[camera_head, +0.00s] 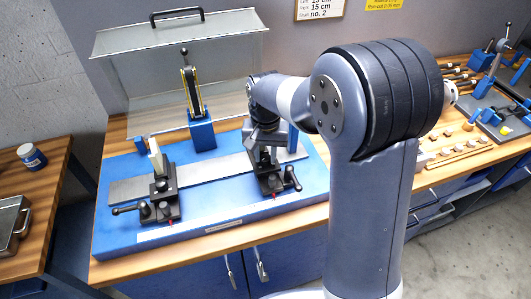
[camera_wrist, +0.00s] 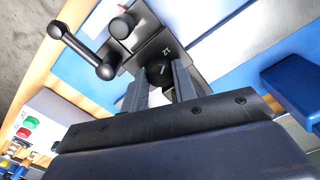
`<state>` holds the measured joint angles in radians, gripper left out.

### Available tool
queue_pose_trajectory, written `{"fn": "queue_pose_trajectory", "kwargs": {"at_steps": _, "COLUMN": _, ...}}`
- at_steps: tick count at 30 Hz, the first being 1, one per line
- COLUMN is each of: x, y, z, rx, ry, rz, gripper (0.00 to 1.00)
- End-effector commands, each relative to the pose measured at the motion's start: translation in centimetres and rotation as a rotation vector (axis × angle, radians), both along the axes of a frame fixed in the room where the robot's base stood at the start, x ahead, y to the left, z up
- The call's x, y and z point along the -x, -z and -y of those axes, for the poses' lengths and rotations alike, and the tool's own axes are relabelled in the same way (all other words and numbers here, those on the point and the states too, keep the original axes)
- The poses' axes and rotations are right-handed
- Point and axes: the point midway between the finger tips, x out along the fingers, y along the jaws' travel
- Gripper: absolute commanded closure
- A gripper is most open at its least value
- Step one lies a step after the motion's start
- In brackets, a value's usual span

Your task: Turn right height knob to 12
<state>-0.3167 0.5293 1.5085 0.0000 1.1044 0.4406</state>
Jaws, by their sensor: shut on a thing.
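The right support (camera_head: 271,184) is a black block on the blue balancing base (camera_head: 215,232). In the wrist view, its black height knob (camera_wrist: 158,70) sits between the two fingers of my gripper (camera_wrist: 160,82). My gripper is shut on this knob. The number 12 in white shows on the dark face by the knob, with a short light mark below it; whether they line up exactly I cannot tell. In the head view, my gripper (camera_head: 264,143) is over the right support and hides the knob.
A crank handle (camera_wrist: 82,52) and a small round knob (camera_wrist: 122,26) are beside the gripped knob. The left support (camera_head: 162,197) stands on the same base. A clear raised cover (camera_head: 180,50) and a blue post (camera_head: 202,135) are behind. My arm hides part of the bench.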

Motion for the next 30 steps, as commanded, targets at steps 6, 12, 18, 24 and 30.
{"fn": "queue_pose_trajectory", "kwargs": {"at_steps": 6, "x": -0.06, "y": -0.08, "z": -0.01, "rx": -0.001, "ry": 0.056, "rz": 0.002, "gripper": 0.96}}
{"fn": "queue_pose_trajectory", "kwargs": {"at_steps": 12, "x": -0.06, "y": -0.08, "z": -0.01, "rx": -0.001, "ry": 0.072, "rz": 0.003, "gripper": 0.96}}
{"fn": "queue_pose_trajectory", "kwargs": {"at_steps": 18, "x": -0.06, "y": -0.08, "z": -0.01, "rx": -0.001, "ry": 0.072, "rz": 0.003, "gripper": 0.96}}
{"fn": "queue_pose_trajectory", "kwargs": {"at_steps": 24, "x": -0.06, "y": -0.07, "z": -0.01, "rx": -0.001, "ry": 0.071, "rz": 0.002, "gripper": 0.64}}
{"fn": "queue_pose_trajectory", "kwargs": {"at_steps": 30, "x": -0.03, "y": -0.04, "z": -0.01, "rx": -0.001, "ry": 0.071, "rz": 0.001, "gripper": 0.51}}
